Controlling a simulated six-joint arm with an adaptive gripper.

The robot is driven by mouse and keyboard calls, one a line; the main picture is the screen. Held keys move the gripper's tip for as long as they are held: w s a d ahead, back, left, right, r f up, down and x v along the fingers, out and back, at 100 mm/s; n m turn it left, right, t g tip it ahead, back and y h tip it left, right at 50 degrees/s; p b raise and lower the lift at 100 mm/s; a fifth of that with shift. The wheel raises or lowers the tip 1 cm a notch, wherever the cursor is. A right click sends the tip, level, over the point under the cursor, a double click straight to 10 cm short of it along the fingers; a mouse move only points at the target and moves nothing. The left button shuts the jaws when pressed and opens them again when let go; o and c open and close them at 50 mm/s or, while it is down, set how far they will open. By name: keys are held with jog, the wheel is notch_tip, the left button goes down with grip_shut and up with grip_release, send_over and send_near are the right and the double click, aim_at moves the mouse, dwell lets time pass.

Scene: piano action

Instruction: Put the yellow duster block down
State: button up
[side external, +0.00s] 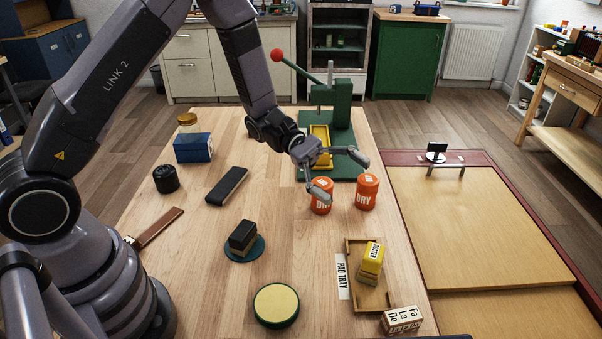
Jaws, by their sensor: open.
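The yellow duster block (373,257), with dark lettering on its side, is in the wooden tray (353,297) marked PAD TRAY. It appears to rest on top of a duller tan block (368,279), slightly turned. My gripper (339,176) is open, with its fingers spread and nothing between them. It is up and to the left of the duster block, apart from it, in front of the green press. One finger overlaps the left orange can (321,199) in the picture; I cannot tell whether they touch.
A second orange can (367,191) stands right of my gripper. The green press (341,130) with a yellow piece is behind. A letter block (401,320) touches or nears the tray's front. A round yellow pad (276,305) and a black block (243,236) lie left.

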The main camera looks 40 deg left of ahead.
jog(key=s+a+r+m+g+y, duration=0.25)
jog(key=s+r+m+y, duration=0.2)
jog(key=s+r, duration=0.25)
jog(key=s+a+r+m+t+y, duration=0.4)
jog(key=s+a+y, duration=0.2)
jog(key=a, duration=0.3)
jog(key=s+a+r+m+t+y, duration=0.3)
jog(key=s+a+m+t+y, duration=0.1)
jog(key=s+a, duration=0.4)
jog(key=shift+a+r+m+t+y, duration=0.4)
jog(key=shift+a+m+y, duration=0.3)
jog(key=shift+y, duration=0.35)
